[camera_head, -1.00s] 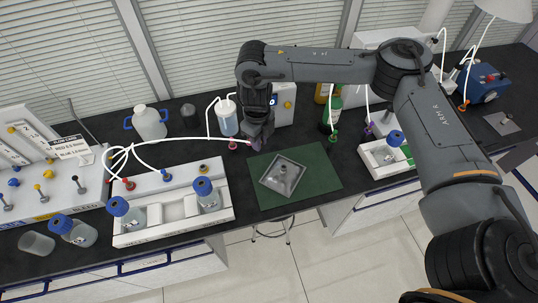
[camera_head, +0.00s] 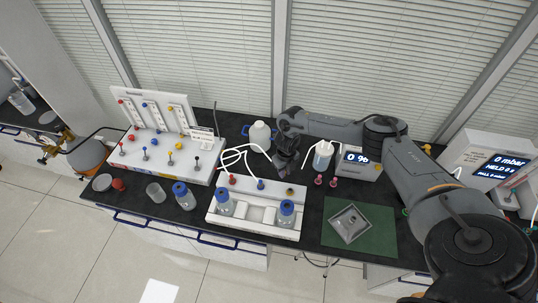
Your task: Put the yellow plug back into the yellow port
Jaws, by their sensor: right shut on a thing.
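The white rack (camera_head: 228,226) stands left of the green mat and holds two blue-capped bottles. A row of coloured fittings runs along its back edge: red (camera_head: 232,180), blue (camera_head: 261,185) and a yellow port (camera_head: 290,191) at the right end. My right gripper (camera_head: 285,170) points down just behind the rack, above and slightly left of the yellow port, apart from it. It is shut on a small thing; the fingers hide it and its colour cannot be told. A white tube (camera_head: 258,149) runs from the rack's left end toward it. My left gripper is not in view.
Two red fittings (camera_head: 326,181) stand right of the rack by a tubed bottle (camera_head: 323,157) and a display box (camera_head: 358,163). A white panel with coloured knobs (camera_head: 160,150) stands left. A grey tray (camera_head: 350,224) lies on the green mat (camera_head: 378,240).

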